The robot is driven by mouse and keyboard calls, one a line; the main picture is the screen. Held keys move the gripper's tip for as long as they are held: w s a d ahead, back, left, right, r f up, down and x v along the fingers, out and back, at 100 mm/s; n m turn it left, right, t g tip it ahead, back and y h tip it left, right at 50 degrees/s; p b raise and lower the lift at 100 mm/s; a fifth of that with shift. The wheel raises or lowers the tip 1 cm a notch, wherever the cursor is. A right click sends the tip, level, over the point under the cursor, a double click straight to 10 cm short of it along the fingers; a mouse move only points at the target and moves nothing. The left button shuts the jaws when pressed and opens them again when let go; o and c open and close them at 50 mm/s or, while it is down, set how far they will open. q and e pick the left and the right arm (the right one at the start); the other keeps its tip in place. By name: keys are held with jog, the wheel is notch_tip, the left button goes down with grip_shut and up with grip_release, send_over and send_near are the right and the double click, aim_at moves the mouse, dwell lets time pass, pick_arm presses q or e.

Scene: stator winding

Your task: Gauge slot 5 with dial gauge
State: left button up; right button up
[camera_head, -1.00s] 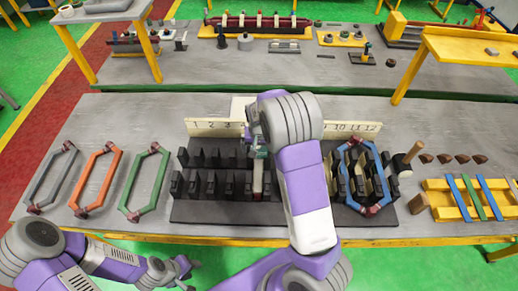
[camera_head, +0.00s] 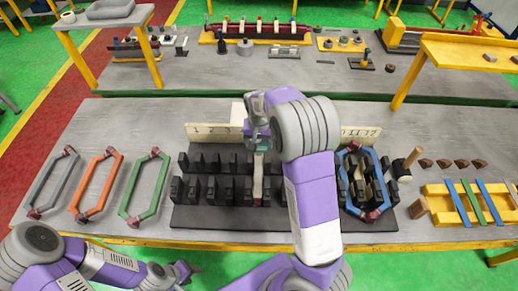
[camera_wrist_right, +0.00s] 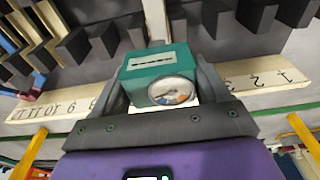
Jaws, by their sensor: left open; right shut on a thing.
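My right gripper (camera_head: 259,135) is shut on the dial gauge, a teal box (camera_wrist_right: 160,72) with a round dial (camera_wrist_right: 171,91) in the right wrist view. In the head view, a pale probe (camera_head: 258,175) points down from the gauge among the black teeth near the middle of the stator block (camera_head: 215,219). I cannot tell whether its tip is inside a slot. The numbered board (camera_head: 205,131) stands behind; my right arm hides its middle numbers, including 5. My left gripper (camera_head: 187,272) is open and empty at the table's front edge.
Grey (camera_head: 50,184), orange (camera_head: 97,186) and green (camera_head: 144,187) coils lie on the left of the table. A blue coil (camera_head: 343,180) sits over the teeth at right. A mallet (camera_head: 405,165), wedges and a yellow rack (camera_head: 436,203) lie further right.

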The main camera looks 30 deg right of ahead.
notch_tip(320, 180, up, 4)
jog(key=shift+f+p, duration=0.15)
jog(key=shift+p, duration=0.15)
jog(key=shift+r+p, duration=2)
jog(key=shift+r, duration=0.45)
jog(key=shift+f, duration=0.1)
